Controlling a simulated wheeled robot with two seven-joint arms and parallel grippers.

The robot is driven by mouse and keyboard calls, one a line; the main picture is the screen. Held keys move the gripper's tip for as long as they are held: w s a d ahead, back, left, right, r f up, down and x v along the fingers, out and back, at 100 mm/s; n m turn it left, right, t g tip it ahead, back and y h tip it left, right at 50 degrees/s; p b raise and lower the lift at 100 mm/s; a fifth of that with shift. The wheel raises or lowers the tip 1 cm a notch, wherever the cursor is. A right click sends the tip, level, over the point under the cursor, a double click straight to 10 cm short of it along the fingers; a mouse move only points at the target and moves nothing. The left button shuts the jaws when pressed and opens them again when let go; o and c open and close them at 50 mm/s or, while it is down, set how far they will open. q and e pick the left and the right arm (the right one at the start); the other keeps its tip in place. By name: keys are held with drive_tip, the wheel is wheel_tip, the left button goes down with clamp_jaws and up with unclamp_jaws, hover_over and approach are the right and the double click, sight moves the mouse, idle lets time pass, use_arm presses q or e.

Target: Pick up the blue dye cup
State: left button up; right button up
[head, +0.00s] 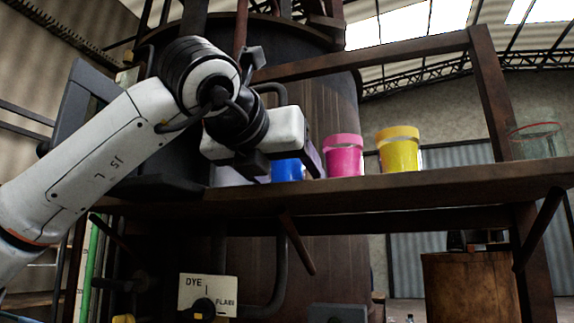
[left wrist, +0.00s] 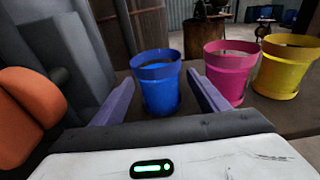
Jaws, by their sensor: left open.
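The blue dye cup (left wrist: 160,88) stands upright on the brown shelf (head: 400,187), between the two fingers of my open left gripper (left wrist: 158,98) in the left wrist view. Gaps show between the cup and both fingers there. In the head view the left gripper (head: 290,160) hides most of the blue cup (head: 286,170), and only its lower part shows. My right gripper is in neither view.
A pink cup (head: 343,157) stands just right of the left gripper, then a yellow cup (head: 398,150). A clear glass vessel (head: 540,141) is at the shelf's right end. A large dark vat (head: 320,100) rises behind. A dye dial panel (head: 207,296) is below the shelf.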

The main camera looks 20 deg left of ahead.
use_arm(q)
drive_tip(key=shift+c, duration=0.4)
drive_tip(key=c, duration=1.2)
drive_tip(key=shift+s, duration=0.1)
